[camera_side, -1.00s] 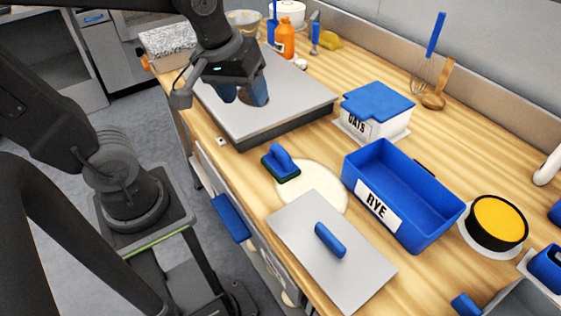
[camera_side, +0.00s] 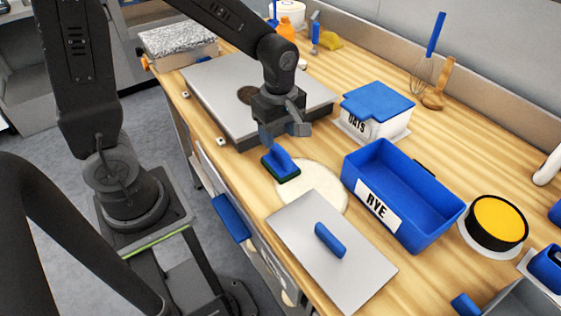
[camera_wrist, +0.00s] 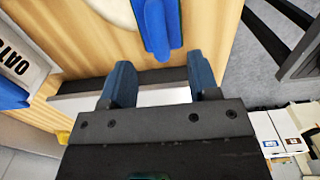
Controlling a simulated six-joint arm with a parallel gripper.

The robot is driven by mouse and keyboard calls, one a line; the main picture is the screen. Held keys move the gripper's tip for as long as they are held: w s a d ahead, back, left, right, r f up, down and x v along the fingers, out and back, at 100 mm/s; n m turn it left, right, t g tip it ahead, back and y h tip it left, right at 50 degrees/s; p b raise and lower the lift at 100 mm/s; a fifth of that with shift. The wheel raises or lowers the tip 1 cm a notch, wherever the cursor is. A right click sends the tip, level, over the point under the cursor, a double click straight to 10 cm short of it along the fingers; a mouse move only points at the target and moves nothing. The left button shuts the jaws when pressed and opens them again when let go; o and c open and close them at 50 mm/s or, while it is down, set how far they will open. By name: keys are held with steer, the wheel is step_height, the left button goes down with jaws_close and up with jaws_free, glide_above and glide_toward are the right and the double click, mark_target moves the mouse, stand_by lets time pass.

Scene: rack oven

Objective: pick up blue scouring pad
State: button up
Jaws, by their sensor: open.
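The blue scouring pad (camera_side: 284,168), a blue handle on a dark green base, lies on the wooden counter beside the round pale dough patch. My gripper (camera_side: 283,140) is just above and behind it, pointing down, close to its handle. In the wrist view the pad's blue handle (camera_wrist: 157,28) shows ahead of my open gripper (camera_wrist: 161,76), roughly centred between the two blue fingertips. Nothing is between the fingers.
A grey slab (camera_side: 215,98) lies behind the pad. A metal lid with a blue handle (camera_side: 345,270) lies in front. The blue RYE bin (camera_side: 420,225) and white OATS box (camera_side: 372,118) stand to the right. The counter's front edge is close on the left.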

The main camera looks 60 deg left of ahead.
mark_target(280, 148)
steer(key=shift+d+f, duration=0.15)
steer(key=shift+f, duration=1.5)
steer(key=shift+d+f, duration=0.1)
steer(key=shift+f, duration=1.55)
jaws_close()
